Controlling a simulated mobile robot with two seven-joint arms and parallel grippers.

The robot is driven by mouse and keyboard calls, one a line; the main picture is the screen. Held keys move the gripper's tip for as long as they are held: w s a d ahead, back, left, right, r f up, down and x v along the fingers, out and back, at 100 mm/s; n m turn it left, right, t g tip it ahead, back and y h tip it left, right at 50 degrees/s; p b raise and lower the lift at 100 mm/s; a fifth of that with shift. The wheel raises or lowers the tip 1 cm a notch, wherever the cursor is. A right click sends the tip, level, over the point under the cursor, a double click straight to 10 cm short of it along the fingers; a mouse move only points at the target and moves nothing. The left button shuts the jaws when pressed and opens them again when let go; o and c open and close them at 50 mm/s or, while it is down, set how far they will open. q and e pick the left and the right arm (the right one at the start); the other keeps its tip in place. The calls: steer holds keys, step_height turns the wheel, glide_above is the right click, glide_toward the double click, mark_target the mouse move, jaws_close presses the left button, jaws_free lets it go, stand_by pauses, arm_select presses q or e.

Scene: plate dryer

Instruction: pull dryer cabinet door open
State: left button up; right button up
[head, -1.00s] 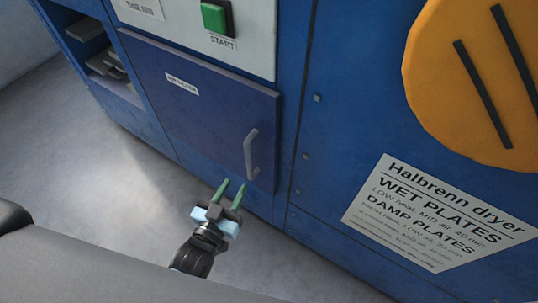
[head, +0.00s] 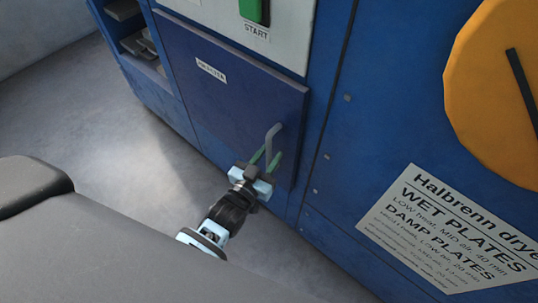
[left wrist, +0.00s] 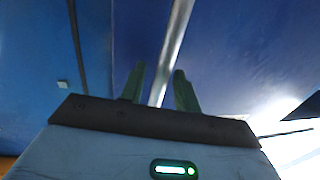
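The dryer cabinet door (head: 225,85) is a dark blue panel, and it looks shut. Its grey bar handle (head: 271,140) stands upright near the door's right edge. My left gripper (head: 267,156) is at the handle's lower part, with its green fingers open on either side of the bar. In the left wrist view the handle (left wrist: 175,45) runs up from between the two fingertips (left wrist: 156,82), with a gap visible beside it. The handle's lower end is hidden behind the gripper. My right gripper is not in view.
A green start button (head: 254,11) is on the pale panel above the door. An open shelf (head: 142,48) with grey pieces is at the left. A large orange disc (head: 495,90) and a white instruction sign (head: 450,230) are at the right. Grey floor (head: 120,130) is clear.

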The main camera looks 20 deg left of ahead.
arm_select(q)
steer(key=shift+w, duration=0.2)
jaws_close()
stand_by(0.3)
